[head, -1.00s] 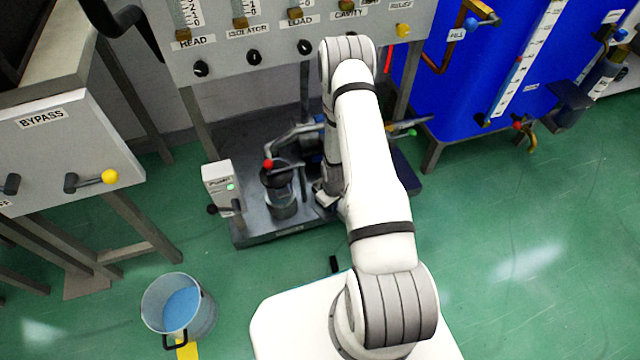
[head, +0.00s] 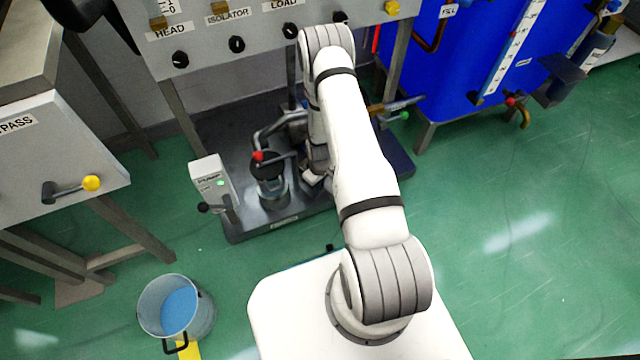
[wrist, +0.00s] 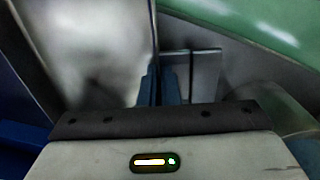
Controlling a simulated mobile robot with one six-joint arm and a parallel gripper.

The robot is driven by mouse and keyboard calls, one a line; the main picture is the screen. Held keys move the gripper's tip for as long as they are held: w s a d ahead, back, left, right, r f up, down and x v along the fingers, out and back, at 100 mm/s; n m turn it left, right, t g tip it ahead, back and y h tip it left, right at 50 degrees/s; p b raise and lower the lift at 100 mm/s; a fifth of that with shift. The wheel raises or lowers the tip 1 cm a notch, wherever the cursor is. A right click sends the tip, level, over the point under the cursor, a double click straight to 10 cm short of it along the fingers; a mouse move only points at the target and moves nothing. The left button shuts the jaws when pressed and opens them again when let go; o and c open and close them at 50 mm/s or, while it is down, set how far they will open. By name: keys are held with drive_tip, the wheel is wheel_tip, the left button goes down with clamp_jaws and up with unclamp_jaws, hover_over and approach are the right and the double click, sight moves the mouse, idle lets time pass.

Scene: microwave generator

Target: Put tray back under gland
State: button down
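The pump (head: 270,180), a dark upright body with a red-tipped lever, stands on a dark floor base (head: 245,222) under the labelled panel. My gripper (head: 314,178) is low, just right of the pump, and mostly hidden by my arm. In the wrist view, the blue fingers of my gripper (wrist: 159,85) stand close together in front of grey metal surfaces. Whether anything is between them is unclear. I cannot clearly make out the tray or the gland; a flat grey piece (wrist: 205,70) right of the fingers cannot be identified.
A grey switch box (head: 212,180) stands left of the pump. A blue tank (head: 460,60) is at the right back. A bucket with blue contents (head: 205,315) is at lower left, below the bypass cabinet (head: 60,150). The green floor at right is clear.

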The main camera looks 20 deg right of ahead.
drive_tip(key=shift+f, duration=0.2)
drive_tip(key=c, duration=1.7)
unclamp_jaws()
